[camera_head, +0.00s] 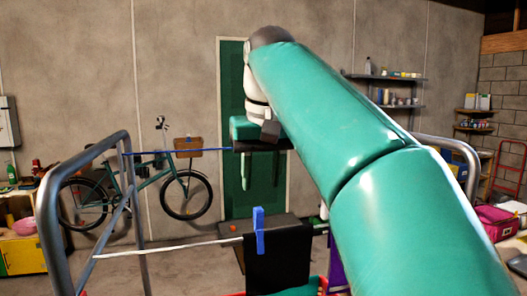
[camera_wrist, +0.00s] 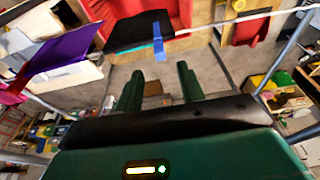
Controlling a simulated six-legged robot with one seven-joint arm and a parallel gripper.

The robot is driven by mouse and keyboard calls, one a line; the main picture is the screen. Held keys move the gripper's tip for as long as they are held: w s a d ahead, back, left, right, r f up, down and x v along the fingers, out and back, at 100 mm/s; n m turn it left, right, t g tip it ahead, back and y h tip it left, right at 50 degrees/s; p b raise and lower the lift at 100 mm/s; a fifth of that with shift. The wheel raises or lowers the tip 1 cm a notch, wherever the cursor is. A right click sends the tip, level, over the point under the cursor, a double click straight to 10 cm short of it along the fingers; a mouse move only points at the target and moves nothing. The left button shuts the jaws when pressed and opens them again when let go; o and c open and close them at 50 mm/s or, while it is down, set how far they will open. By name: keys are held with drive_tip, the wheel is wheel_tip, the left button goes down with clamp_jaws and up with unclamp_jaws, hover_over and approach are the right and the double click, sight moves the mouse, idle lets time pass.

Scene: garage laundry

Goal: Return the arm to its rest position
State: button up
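My green arm reaches up and forward across the head view, with my gripper (camera_head: 261,186) pointing down at its end. The two green fingers stand apart with nothing between them, which the wrist view of my gripper (camera_wrist: 160,72) also shows. Below my gripper, a blue clothespin (camera_head: 259,230) sits on a white line over a black cloth (camera_head: 277,262). The clothespin (camera_wrist: 158,42) and black cloth (camera_wrist: 135,30) also show in the wrist view. My gripper is apart from both.
A metal rack frame (camera_head: 48,222) with cross lines stands around the cloth. A purple cloth (camera_wrist: 66,50) hangs beside the black one. A bicycle (camera_head: 135,190) leans at the back wall, near a green door (camera_head: 232,200). Shelves (camera_head: 385,77) are at the right.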

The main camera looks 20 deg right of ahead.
drive_tip(key=v, duration=0.5)
drive_tip(key=s+f+t, duration=0.1)
drive_tip(key=s+f, duration=0.4)
drive_tip(key=f, duration=0.7)
drive_tip(key=s+f+t, duration=0.1)
drive_tip(key=s+f, duration=0.4)
drive_tip(key=f, duration=0.7)
drive_tip(key=s+f, duration=0.5)
drive_tip(key=f, duration=0.7)
drive_tip(key=shift+s+d+t, duration=0.15)
drive_tip(key=shift+s+t, duration=0.15)
drive_tip(key=shift+t, duration=0.1)
